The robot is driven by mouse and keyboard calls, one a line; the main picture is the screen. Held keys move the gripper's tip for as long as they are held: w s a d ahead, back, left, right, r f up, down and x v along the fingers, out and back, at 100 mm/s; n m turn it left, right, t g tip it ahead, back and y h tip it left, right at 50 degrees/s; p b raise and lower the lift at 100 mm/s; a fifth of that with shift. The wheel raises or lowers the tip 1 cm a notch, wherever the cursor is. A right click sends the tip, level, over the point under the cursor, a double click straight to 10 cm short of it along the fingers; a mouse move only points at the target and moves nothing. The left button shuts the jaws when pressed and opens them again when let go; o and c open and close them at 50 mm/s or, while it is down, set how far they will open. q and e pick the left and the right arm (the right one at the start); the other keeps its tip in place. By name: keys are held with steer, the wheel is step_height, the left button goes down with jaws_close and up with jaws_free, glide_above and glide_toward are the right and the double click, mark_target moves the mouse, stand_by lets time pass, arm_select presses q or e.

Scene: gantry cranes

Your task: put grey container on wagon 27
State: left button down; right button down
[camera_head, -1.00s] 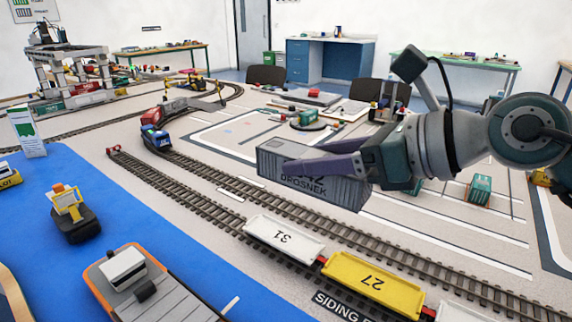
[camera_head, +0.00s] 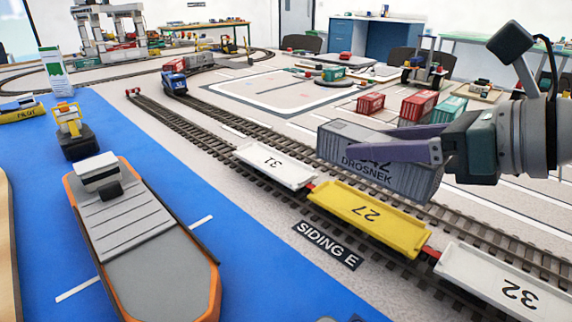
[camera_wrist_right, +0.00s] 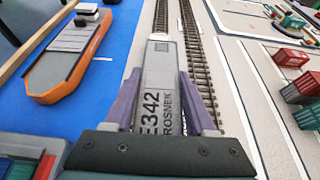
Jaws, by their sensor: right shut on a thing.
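The grey container (camera_head: 385,180), marked DROSNEK, is held in the air by my right gripper (camera_head: 385,150), whose fingers lie along its sides. In the head view it hangs above the tracks, up and right of the yellow wagon 27 (camera_head: 345,213). Wagon 27 is empty and stands on the siding track between white wagon 31 (camera_head: 272,163) and white wagon 32 (camera_head: 490,285). In the right wrist view the container (camera_wrist_right: 160,85) lies lengthwise between both purple fingers (camera_wrist_right: 160,115). Wagon 27 does not show there. My left gripper is not in view.
A SIDING E sign (camera_head: 327,245) lies beside the siding. An orange and grey ship (camera_head: 150,250) sits on the blue area at left. Red containers (camera_head: 418,106) and a green container (camera_head: 448,110) stand behind the held one. A blue locomotive (camera_head: 174,82) is on the farther track.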

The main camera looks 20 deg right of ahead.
mark_target(434, 192)
steer(key=shift+f+b, duration=1.25)
steer(key=shift+f, duration=1.9)
steer(key=shift+f, duration=0.1)
steer(key=shift+c, duration=1.1)
jaws_free()
steer(key=shift+f, duration=0.1)
steer(key=shift+r, duration=0.3)
steer(key=shift+s+d, duration=0.2)
steer(key=shift+s, duration=0.15)
steer(key=p+v, duration=0.1)
steer(key=v, duration=0.9)
steer(key=shift+s+d, duration=0.1)
steer(key=shift+s, duration=0.1)
steer(key=shift+s+d+r, duration=0.15)
steer(key=shift+s+r, duration=0.1)
steer(key=shift+s, duration=0.1)
